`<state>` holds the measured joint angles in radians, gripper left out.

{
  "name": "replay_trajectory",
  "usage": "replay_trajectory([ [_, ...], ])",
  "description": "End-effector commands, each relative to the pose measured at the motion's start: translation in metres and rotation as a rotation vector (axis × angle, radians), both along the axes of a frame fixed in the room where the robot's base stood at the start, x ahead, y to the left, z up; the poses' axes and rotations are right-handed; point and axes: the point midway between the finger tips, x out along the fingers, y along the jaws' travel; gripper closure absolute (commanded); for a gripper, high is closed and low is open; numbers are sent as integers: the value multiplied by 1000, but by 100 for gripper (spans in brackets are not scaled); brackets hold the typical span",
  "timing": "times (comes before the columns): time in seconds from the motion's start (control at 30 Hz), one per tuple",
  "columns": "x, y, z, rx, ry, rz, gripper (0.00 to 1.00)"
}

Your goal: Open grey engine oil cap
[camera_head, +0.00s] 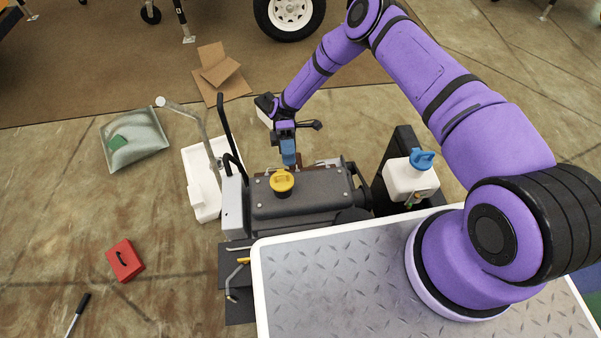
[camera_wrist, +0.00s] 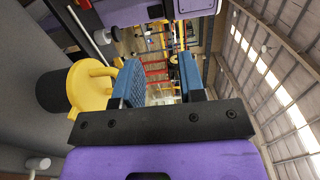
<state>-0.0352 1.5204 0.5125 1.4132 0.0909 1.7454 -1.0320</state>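A grey engine (camera_head: 310,200) stands in the middle of the head view. A yellow cap (camera_head: 282,181) with a raised grip sits on a black neck on its top; I see no grey-coloured cap. My gripper (camera_head: 288,152), with blue fingers, is just behind the yellow cap in the head view, apart from it. In the wrist view my gripper (camera_wrist: 160,82) has its two blue fingers apart with nothing between them. The yellow cap (camera_wrist: 90,86) lies to the left of the fingers there, outside the gap. The fingertips' height above the engine is hard to tell.
A white bottle with a blue cap (camera_head: 410,178) stands right of the engine. A metal pipe and black handles (camera_head: 226,125) rise at its left. A red box (camera_head: 125,260) and a clear bag (camera_head: 135,139) lie on the floor. My metal deck is in front.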

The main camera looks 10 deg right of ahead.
Motion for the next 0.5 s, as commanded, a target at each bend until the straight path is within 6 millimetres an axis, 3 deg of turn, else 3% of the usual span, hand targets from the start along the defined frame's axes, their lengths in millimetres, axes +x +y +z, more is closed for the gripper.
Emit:
replay_trajectory([
  [0.3, -57, -16, 7, 2, 3, 0, 63],
  [0.5, -75, -20, 8, 2, 1, -1, 63],
])
